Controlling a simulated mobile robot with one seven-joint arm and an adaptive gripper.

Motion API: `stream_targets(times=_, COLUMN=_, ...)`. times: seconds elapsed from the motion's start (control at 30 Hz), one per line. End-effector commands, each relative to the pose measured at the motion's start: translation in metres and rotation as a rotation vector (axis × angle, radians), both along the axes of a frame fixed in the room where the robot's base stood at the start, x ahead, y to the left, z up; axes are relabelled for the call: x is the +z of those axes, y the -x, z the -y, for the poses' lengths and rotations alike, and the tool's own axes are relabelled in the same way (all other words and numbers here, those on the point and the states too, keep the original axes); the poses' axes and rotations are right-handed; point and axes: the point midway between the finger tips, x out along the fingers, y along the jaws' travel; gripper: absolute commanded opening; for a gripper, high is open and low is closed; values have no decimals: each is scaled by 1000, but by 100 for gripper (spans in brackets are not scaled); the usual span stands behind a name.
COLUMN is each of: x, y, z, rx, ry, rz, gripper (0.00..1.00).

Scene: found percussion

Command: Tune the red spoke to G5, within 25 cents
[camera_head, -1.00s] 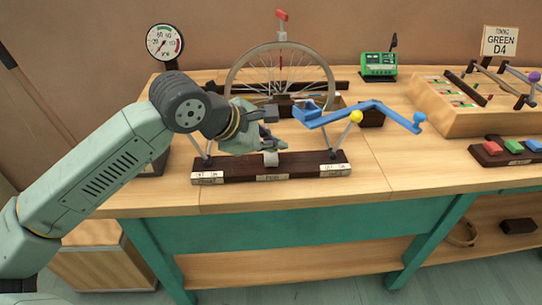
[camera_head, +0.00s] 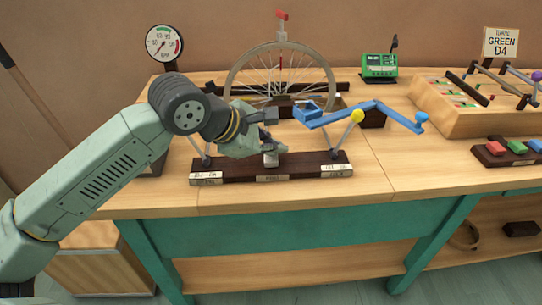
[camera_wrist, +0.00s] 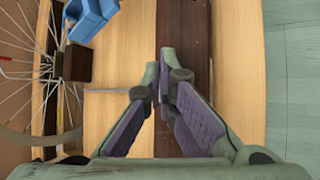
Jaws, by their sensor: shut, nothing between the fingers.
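The bicycle wheel (camera_head: 233,75) stands upright on the bench behind my gripper; its rim and spokes also show at the left of the wrist view (camera_wrist: 28,128). The red spoke (camera_head: 281,62) shows as a short red piece near the top of the wheel. In the wrist view the fingertips (camera_wrist: 160,62) meet over the dark bar (camera_wrist: 184,25). Contact with the block cannot be told.
A green meter (camera_head: 379,66) and a round gauge (camera_head: 165,43) stand behind. Coloured buttons (camera_head: 508,150) lie at the right.

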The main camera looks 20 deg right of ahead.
Motion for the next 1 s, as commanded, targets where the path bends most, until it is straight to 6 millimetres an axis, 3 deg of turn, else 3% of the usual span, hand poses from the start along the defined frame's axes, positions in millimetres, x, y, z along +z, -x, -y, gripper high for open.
stream_targets(times=1.0, x=-10, y=0, z=0, rx=-1, ry=-1, rz=-1, gripper=0)
